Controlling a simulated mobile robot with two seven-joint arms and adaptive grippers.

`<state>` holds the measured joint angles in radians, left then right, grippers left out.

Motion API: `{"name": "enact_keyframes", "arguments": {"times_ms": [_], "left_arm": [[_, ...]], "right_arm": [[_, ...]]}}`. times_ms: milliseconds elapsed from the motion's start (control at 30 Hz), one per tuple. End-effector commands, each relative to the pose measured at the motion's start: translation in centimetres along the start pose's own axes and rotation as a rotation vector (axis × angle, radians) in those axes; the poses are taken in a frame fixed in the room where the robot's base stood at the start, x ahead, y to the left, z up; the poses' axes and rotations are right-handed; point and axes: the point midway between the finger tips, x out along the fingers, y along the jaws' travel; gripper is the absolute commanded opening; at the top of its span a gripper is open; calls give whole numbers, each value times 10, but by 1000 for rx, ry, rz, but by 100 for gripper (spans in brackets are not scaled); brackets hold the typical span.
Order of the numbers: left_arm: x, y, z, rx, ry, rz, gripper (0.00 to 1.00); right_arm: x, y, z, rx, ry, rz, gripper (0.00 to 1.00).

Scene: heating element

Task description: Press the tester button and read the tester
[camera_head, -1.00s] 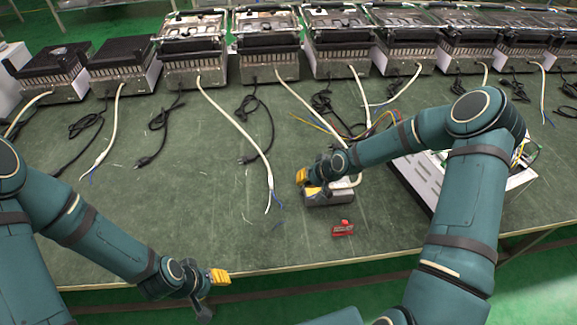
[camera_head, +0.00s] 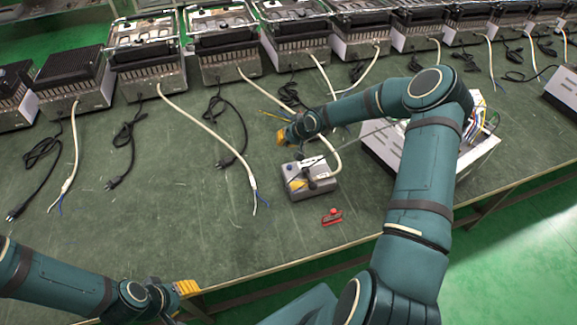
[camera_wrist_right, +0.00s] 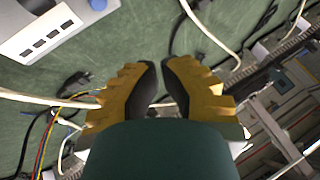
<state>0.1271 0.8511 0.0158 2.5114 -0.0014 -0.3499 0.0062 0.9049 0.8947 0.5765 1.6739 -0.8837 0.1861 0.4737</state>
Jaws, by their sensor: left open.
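The tester, a grey box (camera_head: 310,182) with a yellow patch and a blue button (camera_head: 333,160), sits on the green table. A white cable runs to its top. In the right wrist view its pale face with several dark slots (camera_wrist_right: 45,35) and the blue button (camera_wrist_right: 98,4) show at the upper left. My right gripper (camera_head: 285,138) is behind the tester, apart from it. Its yellow fingers (camera_wrist_right: 160,68) are slightly apart with nothing between them. My left gripper (camera_head: 190,288) is open and empty at the table's front edge, left of the tester.
A red part (camera_head: 332,216) lies in front of the tester. A white housing with wires (camera_head: 385,150) stands to the right, partly behind my right arm. Heaters (camera_head: 150,65) with loose cables line the back. The table's front left is mostly clear.

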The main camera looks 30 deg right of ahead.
Motion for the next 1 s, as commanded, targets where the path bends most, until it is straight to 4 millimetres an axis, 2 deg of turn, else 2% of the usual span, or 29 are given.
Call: {"name": "enact_keyframes", "arguments": {"times_ms": [267, 800, 1000], "left_arm": [[8, -3, 0, 1, 1, 0, 47], [53, -20, -3, 5, 18, -1, 47], [59, -22, -5, 5, 23, -1, 47]], "right_arm": [[10, 5, 6, 1, -1, -1, 0], [63, 33, 34, 0, -2, -1, 0], [71, 37, 38, -1, 0, -1, 0]]}}
